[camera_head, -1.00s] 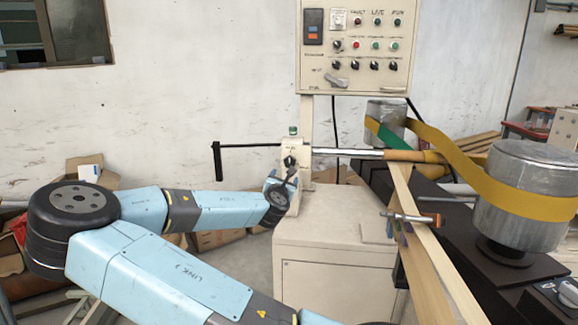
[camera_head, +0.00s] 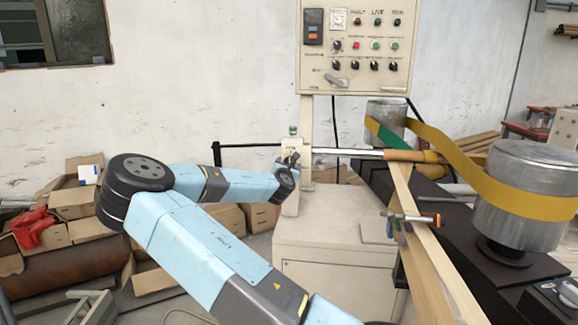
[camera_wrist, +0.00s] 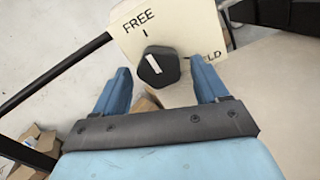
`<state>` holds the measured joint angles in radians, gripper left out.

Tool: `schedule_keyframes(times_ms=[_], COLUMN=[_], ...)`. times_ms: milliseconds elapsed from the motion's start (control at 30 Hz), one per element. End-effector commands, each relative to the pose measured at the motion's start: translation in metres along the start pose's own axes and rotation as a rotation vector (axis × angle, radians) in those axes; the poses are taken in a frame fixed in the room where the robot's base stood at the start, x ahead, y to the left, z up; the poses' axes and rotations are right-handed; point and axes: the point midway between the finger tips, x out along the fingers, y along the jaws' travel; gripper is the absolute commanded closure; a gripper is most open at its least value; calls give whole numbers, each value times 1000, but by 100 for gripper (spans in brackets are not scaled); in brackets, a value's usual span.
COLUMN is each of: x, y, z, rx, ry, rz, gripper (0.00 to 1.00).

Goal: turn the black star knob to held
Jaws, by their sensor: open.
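The black star knob (camera_wrist: 158,66) sits on a cream plate (camera_wrist: 178,22) in the wrist view. The white line on the knob points up and slightly left, toward the FREE side. My gripper (camera_wrist: 164,84) is open, one blue finger on each side of the knob, with gaps showing. In the head view my gripper (camera_head: 291,166) is at the cream bearing post (camera_head: 291,203), and the knob is mostly hidden there.
A black crank bar (camera_head: 245,146) reaches left from the post, and a steel shaft (camera_head: 345,152) runs right. The control panel (camera_head: 354,50) hangs above. A cream cabinet (camera_head: 335,255) stands below. Cardboard boxes (camera_head: 75,200) lie at the left.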

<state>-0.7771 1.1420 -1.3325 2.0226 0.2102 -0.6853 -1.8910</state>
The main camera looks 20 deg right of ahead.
Motion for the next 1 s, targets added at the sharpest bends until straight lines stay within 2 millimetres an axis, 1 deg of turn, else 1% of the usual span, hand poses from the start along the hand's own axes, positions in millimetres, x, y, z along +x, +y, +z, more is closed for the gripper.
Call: schedule_keyframes(times_ms=[33,167,467,1000], x=[4,10,11,11], y=[0,0,0,0], z=[0,0,0,0], rx=[1,0,1,1], ry=[0,0,0,0], rz=[1,0,0,1], gripper=[27,27,28,80])
